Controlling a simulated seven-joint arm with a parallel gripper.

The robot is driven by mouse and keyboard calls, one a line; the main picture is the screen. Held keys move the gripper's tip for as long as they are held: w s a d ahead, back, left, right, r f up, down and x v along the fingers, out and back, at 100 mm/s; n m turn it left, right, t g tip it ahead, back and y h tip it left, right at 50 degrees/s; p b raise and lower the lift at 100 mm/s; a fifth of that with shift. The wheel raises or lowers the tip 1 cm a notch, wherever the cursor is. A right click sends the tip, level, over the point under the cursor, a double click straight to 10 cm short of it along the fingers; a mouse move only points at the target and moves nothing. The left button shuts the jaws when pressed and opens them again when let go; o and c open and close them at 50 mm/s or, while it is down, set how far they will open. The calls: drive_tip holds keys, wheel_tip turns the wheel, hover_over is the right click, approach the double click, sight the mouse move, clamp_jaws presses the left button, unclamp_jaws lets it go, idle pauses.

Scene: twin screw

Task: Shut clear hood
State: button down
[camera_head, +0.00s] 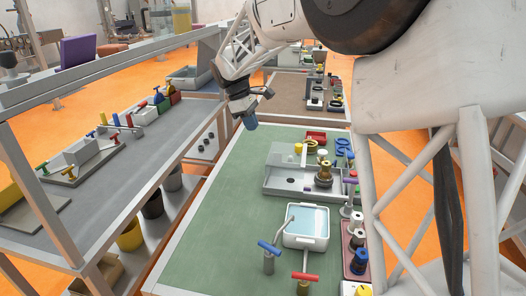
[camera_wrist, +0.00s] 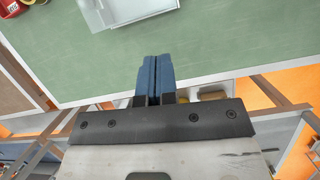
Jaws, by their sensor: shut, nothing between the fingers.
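The clear hood (camera_head: 284,157) appears as a pale see-through panel at the back left of a grey tray-like station (camera_head: 290,187) on the green table. It seems raised, but its exact angle is hard to tell. A brass-coloured fitting (camera_head: 323,175) stands at the station's right side. My gripper (camera_head: 250,122) is above the table's far left edge, left of the station and apart from it. In the wrist view my blue fingers (camera_wrist: 155,68) are together and empty. A pale, partly see-through box corner (camera_wrist: 128,10) shows at the top of that view, cut off by the frame.
A white basin (camera_head: 306,240) with a blue inside stands in front of the station, near blue-handled (camera_head: 269,249) and red-handled (camera_head: 305,278) valves. Several small fittings line the table's right side. The green surface (camera_head: 225,215) left of the station is clear. A grey shelf (camera_head: 120,165) stands further left.

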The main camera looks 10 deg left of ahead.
sight(305, 159)
drive_tip(key=shift+n, duration=0.6)
drive_tip(key=a, duration=0.1)
drive_tip(key=w+a+f, duration=0.1)
drive_tip(key=a, duration=0.1)
drive_tip(key=a+f, duration=0.1)
drive_tip(key=a, duration=0.1)
drive_tip(key=shift+w, duration=0.4)
drive_tip(key=shift+d, duration=0.1)
drive_tip(key=d+f, duration=0.7)
drive_tip(key=f, duration=0.2)
drive_tip(key=shift+d, duration=0.35)
drive_tip(key=shift+f, duration=0.1)
drive_tip(key=d, duration=1.4)
drive_tip(key=shift+d+f, duration=0.1)
drive_tip(key=shift+d, duration=0.1)
